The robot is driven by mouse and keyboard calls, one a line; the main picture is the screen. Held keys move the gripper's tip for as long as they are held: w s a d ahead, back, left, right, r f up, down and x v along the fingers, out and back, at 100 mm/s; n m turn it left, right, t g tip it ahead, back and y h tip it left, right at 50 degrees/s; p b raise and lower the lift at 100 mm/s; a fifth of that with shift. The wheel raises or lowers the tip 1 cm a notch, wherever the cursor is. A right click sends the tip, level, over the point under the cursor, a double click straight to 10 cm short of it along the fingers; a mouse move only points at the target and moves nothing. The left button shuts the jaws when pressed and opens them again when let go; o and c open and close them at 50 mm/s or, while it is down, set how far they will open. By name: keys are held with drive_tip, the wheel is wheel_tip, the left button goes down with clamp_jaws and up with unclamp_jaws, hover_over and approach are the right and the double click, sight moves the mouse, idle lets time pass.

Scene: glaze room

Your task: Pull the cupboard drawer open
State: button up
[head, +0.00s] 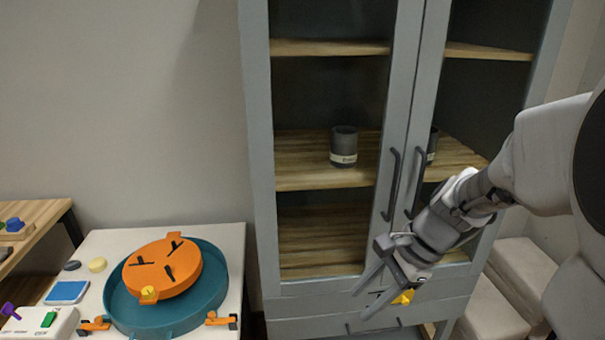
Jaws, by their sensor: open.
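The grey cupboard (256,150) stands in the middle, with two glazed doors that look shut. Below the doors is its drawer (300,308), which looks shut, with a dark handle (372,324) low in the picture, partly behind my gripper. My gripper (358,302) reaches in from the right and points down and left. Its two fingers are apart and it hangs in front of the lower cupboard, close to the drawer handle. Whether it touches the handle I cannot tell. A small yellow thing (403,297) shows beside the fingers.
A white table (120,240) at left holds a teal tray (215,298) with an orange disc (165,268). Two dark door handles (391,184) (415,183) stick out above my gripper. Dark cups (343,147) stand on a shelf inside. Pale padded blocks (520,270) lie at right.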

sight(376, 331)
drive_tip(key=w+d+f+m+t+y+b, duration=0.2)
drive_tip(key=w+d+f+m+b, duration=0.1)
drive_tip(key=f+m, duration=0.4)
drive_tip(key=w+d+f+m+t+y+b, duration=0.25)
drive_tip(key=d+f+m, duration=0.2)
drive_tip(key=f, duration=0.45)
drive_tip(key=w+d+f+m+t+y+b, duration=0.1)
drive_tip(key=w+d+f+m+b, duration=0.25)
drive_tip(key=f+m, duration=0.3)
drive_tip(key=d+f+m+t+h+b, duration=0.2)
drive_tip(key=d+f+m+t+b, duration=0.15)
drive_tip(key=d+f+m, duration=0.55)
drive_tip(key=d+f+m+t+h+b, duration=0.25)
drive_tip(key=f+m+t, duration=0.4)
drive_tip(key=f, duration=0.75)
drive_tip(key=shift+m+g, duration=0.65)
drive_tip(key=shift+g, duration=0.3)
drive_tip(key=b+x, duration=0.1)
drive_tip(key=x, duration=0.4)
drive_tip(key=b+x, duration=0.1)
drive_tip(key=x, duration=0.5)
drive_tip(key=b+x, duration=0.1)
drive_tip(key=x, duration=0.5)
drive_tip(key=shift+a+r, duration=0.25)
clamp_jaws()
